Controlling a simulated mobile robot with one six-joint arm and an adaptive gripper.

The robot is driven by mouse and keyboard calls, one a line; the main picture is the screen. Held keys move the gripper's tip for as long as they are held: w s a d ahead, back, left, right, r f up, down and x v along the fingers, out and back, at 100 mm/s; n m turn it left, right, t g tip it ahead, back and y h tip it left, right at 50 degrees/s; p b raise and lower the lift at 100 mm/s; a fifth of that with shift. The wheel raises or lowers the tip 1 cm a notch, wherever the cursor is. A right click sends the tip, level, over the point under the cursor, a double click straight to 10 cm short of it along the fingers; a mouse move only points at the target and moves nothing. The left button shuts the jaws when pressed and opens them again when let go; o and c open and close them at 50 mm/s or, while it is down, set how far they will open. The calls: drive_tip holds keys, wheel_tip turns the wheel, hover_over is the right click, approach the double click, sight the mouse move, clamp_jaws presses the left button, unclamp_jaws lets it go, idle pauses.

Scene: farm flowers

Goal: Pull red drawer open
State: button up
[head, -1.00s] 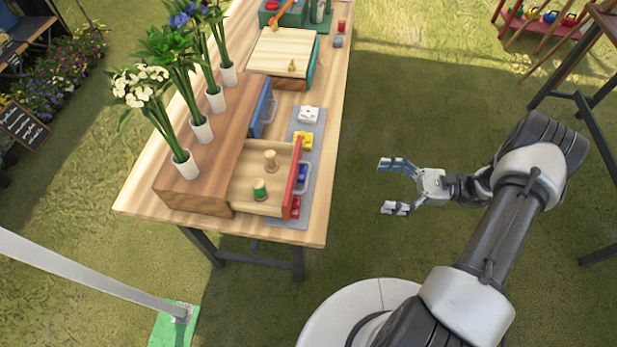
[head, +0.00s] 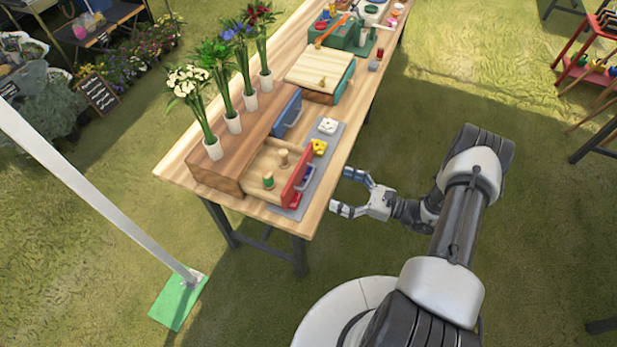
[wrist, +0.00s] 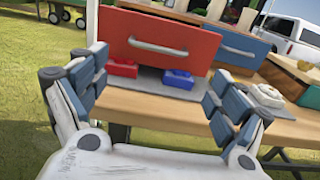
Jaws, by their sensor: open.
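The red drawer (head: 297,178) stands out from the wooden cabinet (head: 222,160), with its wooden inside and two spool-like pieces showing from above. In the wrist view its red front (wrist: 185,42) faces me, with a pale bar handle (wrist: 157,47) across it. My gripper (head: 348,190) is open and empty, off the table's right edge and to the right of the drawer front. In the wrist view its fingers (wrist: 155,70) are spread wide below and on either side of the handle, apart from it.
A blue drawer (head: 287,112) is beside the red one. Red (wrist: 122,67) and blue (wrist: 178,78) blocks lie below the red front on a grey mat; yellow (head: 319,147) and white (head: 327,126) blocks lie farther along. Vases of flowers (head: 212,148) stand on the cabinet.

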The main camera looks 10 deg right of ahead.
sight(309, 177)
drive_tip(key=x, duration=1)
drive_tip(key=shift+a+b, duration=0.15)
drive_tip(key=shift+b, duration=0.15)
